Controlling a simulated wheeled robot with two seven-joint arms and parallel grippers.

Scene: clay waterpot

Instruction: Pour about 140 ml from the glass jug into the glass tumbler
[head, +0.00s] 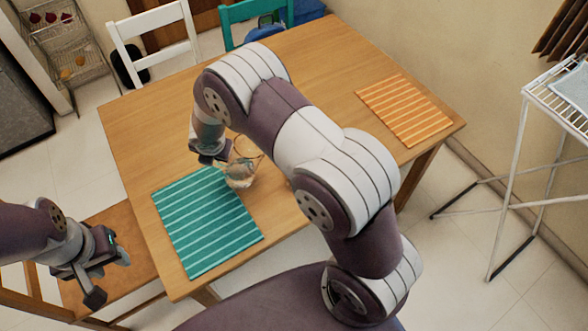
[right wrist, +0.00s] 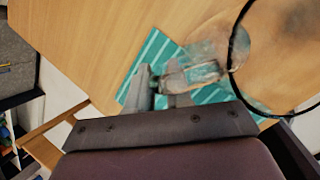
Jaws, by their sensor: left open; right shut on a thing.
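The clear glass jug (head: 244,168) is over the table beside the top right corner of the teal striped mat, partly hidden by my right arm. In the right wrist view the jug (right wrist: 214,71) shows its handle and a dark round rim. My right gripper (right wrist: 166,84) is shut on the jug's handle; it also shows in the head view (head: 216,158). Whether the jug touches the table is unclear. I cannot make out the glass tumbler as a separate thing. My left gripper (head: 109,279) is open and empty, low at the left, away from the table top.
The teal striped mat (head: 205,225) lies on the wooden table (head: 310,60), with an orange striped mat (head: 404,110) at the right. A white chair (head: 155,20) and a green chair (head: 255,10) stand behind. A white drying rack (head: 515,180) is at the right.

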